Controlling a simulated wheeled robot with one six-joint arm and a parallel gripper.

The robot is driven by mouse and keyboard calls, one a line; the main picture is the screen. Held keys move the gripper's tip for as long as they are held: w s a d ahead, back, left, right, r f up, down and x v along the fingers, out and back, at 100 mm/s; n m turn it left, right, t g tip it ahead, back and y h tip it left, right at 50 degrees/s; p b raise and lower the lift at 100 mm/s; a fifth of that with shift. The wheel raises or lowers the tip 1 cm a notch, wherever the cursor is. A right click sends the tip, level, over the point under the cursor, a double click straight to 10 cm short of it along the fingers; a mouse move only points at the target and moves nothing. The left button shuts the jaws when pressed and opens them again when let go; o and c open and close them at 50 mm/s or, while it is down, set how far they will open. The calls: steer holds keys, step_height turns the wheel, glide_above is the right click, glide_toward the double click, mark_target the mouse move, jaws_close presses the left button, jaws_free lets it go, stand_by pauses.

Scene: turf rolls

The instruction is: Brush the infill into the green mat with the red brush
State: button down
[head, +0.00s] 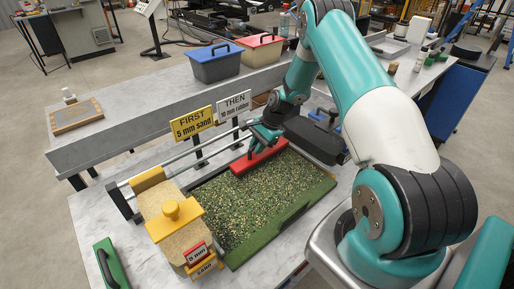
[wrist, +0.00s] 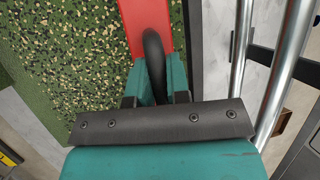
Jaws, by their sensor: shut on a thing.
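The green mat (head: 232,222) lies on the table in the head view, speckled with pale and dark infill; in the wrist view the mat (wrist: 22,115) shows bare green at its edge. The red brush (head: 259,158) rests over the mat's far edge in the head view. My gripper (head: 264,133) is above it and is shut on its dark handle. In the wrist view my gripper (wrist: 157,90) closes around the black curved handle of the red brush (wrist: 146,14). The brush's bristles are hidden.
A yellow-ended hopper of sand (head: 172,212) sits on rails at the mat's left. Signs read FIRST 5 mm sand (head: 193,123) and THEN 10 mm rubber (head: 234,104). Grey (head: 215,66) and red (head: 262,49) bins stand on the back ledge.

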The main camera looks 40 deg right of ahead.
steer(key=shift+r+p, duration=1.5)
steer(key=shift+r, duration=0.9)
